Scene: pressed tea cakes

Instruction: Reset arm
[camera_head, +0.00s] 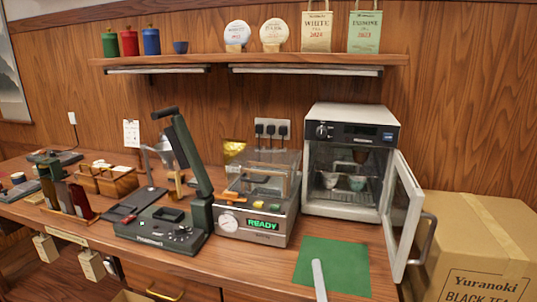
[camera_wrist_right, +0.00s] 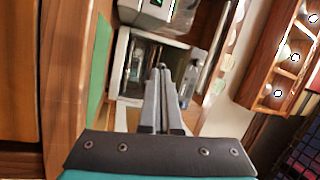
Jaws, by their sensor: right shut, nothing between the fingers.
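My right gripper (camera_head: 317,266) shows as a slim grey finger shape at the bottom edge of the head view, in front of or over the green mat (camera_head: 340,262). In the right wrist view its two fingers (camera_wrist_right: 159,72) are together, with nothing between them. Beyond them in that view is the open oven (camera_wrist_right: 125,50). I do not see my left gripper.
The white oven (camera_head: 345,112) stands at the right with its door (camera_head: 403,215) swung open and cups inside. A machine with a READY display (camera_head: 262,226) and a dark press (camera_head: 165,228) stand left of the mat. A cardboard box (camera_head: 480,240) is at the far right.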

